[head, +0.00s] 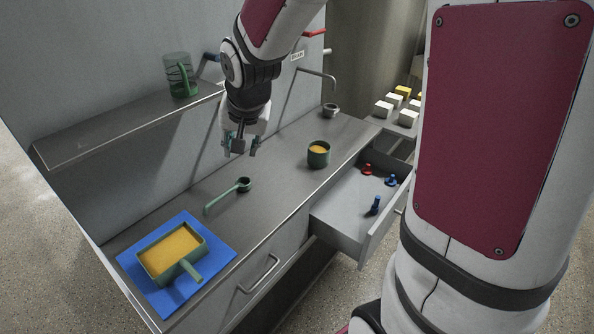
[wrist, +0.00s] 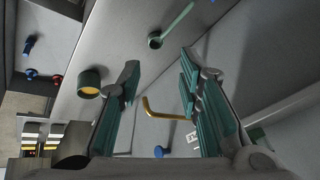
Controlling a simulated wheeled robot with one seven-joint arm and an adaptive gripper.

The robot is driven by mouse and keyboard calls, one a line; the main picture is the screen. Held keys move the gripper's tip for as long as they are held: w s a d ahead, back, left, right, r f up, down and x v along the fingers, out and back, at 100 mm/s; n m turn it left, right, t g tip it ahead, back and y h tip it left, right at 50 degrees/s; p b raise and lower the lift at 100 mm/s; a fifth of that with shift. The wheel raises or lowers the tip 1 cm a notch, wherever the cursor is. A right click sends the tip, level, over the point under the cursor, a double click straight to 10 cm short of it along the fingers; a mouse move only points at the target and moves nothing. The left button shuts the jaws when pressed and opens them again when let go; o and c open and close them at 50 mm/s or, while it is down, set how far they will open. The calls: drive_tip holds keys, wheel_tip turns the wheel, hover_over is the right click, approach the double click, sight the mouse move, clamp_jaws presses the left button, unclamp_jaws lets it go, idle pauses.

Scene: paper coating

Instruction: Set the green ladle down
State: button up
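The green ladle (head: 226,195) lies on the grey counter, its bowl toward the right and its handle toward the front left. It also shows in the wrist view (wrist: 172,27), beyond my fingertips and apart from them. My gripper (head: 240,149) is above the counter, behind the ladle. In the wrist view my gripper (wrist: 158,80) has its two teal-padded fingers spread with nothing between them.
A green cup with yellow content (head: 318,155) stands right of the ladle. A green tray of yellow liquid (head: 160,262) sits on a blue mat (head: 222,252). An open drawer (head: 345,212) holds red and blue pieces. A shelf (head: 110,130) carries a green mug (head: 180,76).

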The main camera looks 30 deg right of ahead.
drive_tip(key=s+a+r+n, duration=0.1)
drive_tip(key=s+r+n, duration=0.2)
drive_tip(key=s, duration=0.9)
drive_tip(key=s+r+n, duration=0.4)
drive_tip(key=s+r, duration=0.3)
drive_tip(key=s, duration=0.5)
drive_tip(key=shift+s+a+r, duration=0.15)
drive_tip(key=shift+s+a, duration=0.1)
drive_tip(key=shift+a, duration=0.1)
drive_tip(key=shift+d, duration=0.1)
